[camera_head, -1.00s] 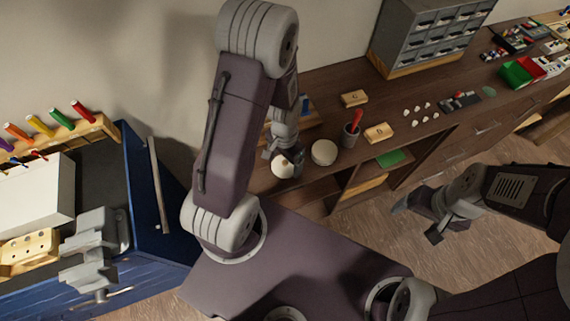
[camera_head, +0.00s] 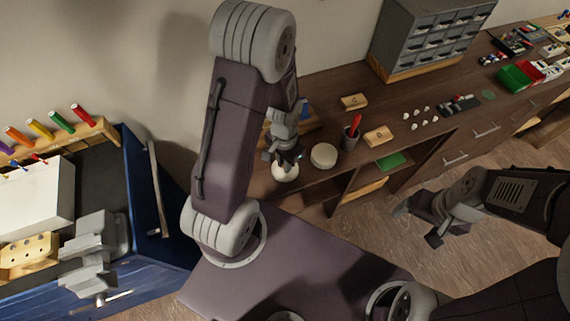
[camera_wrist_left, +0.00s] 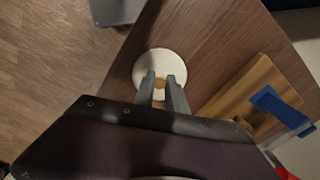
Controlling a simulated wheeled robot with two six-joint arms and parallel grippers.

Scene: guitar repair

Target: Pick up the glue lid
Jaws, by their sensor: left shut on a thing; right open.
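The glue lid (camera_head: 284,174) is a round cream disc near the front edge of the brown workbench, under my left gripper (camera_head: 288,160). In the left wrist view the lid (camera_wrist_left: 160,56) shows as a pale disc with a small tan knob (camera_wrist_left: 160,82) at its middle. The two fingers of my left gripper (camera_wrist_left: 161,77) stand on either side of the knob, shut on it. I cannot tell whether the lid is clear of what is below it. My right gripper (camera_head: 421,222) is open and empty over the floor in front of the bench.
Another round cream object (camera_head: 323,155) stands just right of the lid. A grey cup (camera_head: 349,139) with a red-handled tool and wooden blocks (camera_head: 378,136) lie further right. A wooden block with blue parts (camera_wrist_left: 262,95) is close by in the left wrist view.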

